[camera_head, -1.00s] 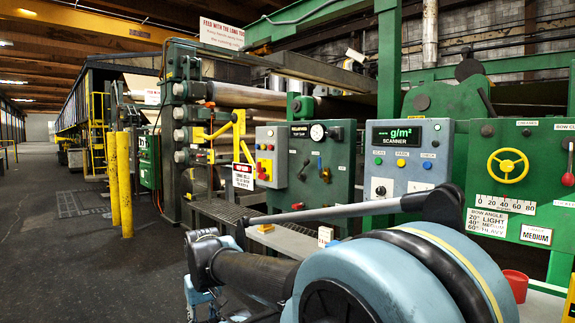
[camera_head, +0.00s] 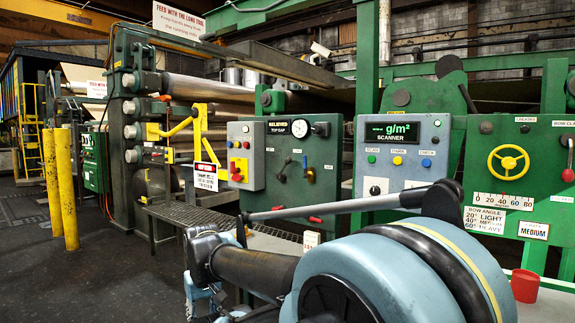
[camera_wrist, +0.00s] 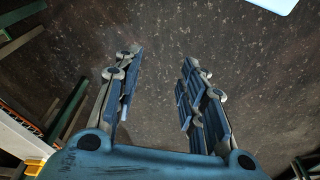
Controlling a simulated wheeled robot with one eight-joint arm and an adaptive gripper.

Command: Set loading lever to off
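A dark green panel (camera_head: 332,185) with a gauge stands mid-picture in the head view. It carries a dark lever (camera_head: 284,169) with a small label below it, and a small blue-and-red handle (camera_head: 309,175) to its right. My gripper shows low in the head view, partly hidden by my arm. In the wrist view my gripper (camera_wrist: 155,92) has its fingers wide apart, with nothing between them, above the dark floor. It is away from the panel.
A grey box (camera_head: 245,156) with coloured buttons sits left of the panel, and a grey scanner box (camera_head: 405,150) sits right. A yellow wheel (camera_head: 508,163) is farther right. A red cup (camera_head: 525,286) stands on the ledge. Yellow posts (camera_head: 66,190) stand at left beside open floor.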

